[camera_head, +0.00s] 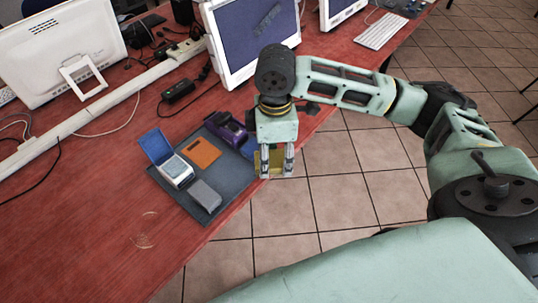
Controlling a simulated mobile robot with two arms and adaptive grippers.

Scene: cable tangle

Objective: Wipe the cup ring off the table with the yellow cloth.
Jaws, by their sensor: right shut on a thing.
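The cup ring (146,229) is a faint pale mark on the red table (80,225), near its front edge at the lower left. My right gripper (277,168) points down over the right end of the dark tray, by the table edge. It is shut on the yellow cloth (275,160), of which only a little shows between and beside the fingers. I cannot tell whether the cloth touches the tray. The gripper is to the right of the ring and farther back. My left gripper is out of view.
The dark tray (181,198) holds an open blue-lidded box (172,165), an orange flat piece (201,152), a grey block (204,195) and a purple object (226,129). Monitors (250,38), cables and a white cable duct (90,112) stand behind. The table around the ring is clear.

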